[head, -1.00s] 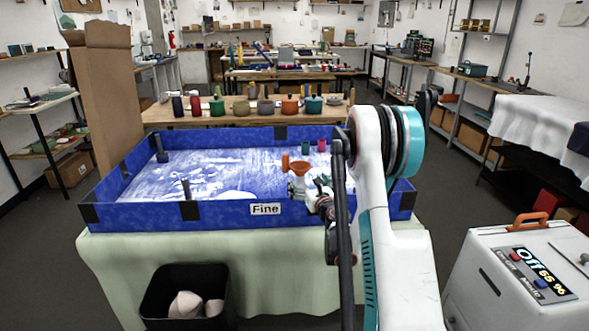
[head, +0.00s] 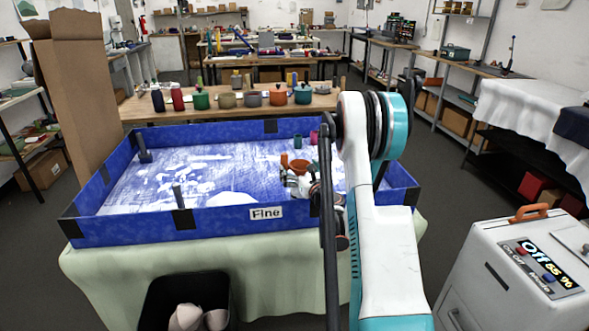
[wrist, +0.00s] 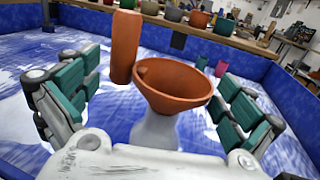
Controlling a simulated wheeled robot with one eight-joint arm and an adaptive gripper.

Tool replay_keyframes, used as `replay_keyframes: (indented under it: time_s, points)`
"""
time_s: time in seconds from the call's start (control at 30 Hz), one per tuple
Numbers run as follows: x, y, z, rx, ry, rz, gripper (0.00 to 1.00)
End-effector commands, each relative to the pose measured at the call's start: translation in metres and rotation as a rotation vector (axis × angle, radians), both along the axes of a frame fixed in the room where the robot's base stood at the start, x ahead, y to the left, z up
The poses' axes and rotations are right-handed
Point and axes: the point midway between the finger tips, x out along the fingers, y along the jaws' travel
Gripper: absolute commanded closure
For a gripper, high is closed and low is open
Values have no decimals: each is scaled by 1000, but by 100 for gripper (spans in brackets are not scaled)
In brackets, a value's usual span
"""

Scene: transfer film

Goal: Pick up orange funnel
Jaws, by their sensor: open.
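The orange funnel (wrist: 172,84) is in the middle of the wrist view, wide mouth up, above a pale grey-white piece (wrist: 160,130). My gripper (wrist: 160,100) is open, with its green-padded fingers apart on the left and right of the funnel. Neither finger visibly touches it. In the head view the funnel (head: 299,166) is small, inside the blue-walled tray, just beyond my gripper (head: 299,182). The funnel's lower end is hidden in both views.
An orange-brown cylinder (wrist: 124,46) stands close behind the funnel on the left. The blue tray (head: 230,219) has raised walls and a "Fine" label. A green piece (wrist: 201,63) and a pink piece (wrist: 221,68) stand farther back. Pots line the table behind.

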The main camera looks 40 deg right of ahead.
Motion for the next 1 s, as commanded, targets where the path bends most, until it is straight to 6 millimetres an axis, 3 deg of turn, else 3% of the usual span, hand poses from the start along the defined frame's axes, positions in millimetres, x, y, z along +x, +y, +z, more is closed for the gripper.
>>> replay_keyframes:
  time_s: [0.13, 0.3, 0.4, 0.77, 1.0]
  points:
    - [0, 0, 0, 0, 0, 0, 2]
    - [0, 0, 0, 0, 0, 1, 41]
    - [0, 1, 0, 0, 0, 1, 57]
    - [0, 1, 2, 0, 0, 1, 57]
    - [0, 1, 22, 0, 0, 1, 57]
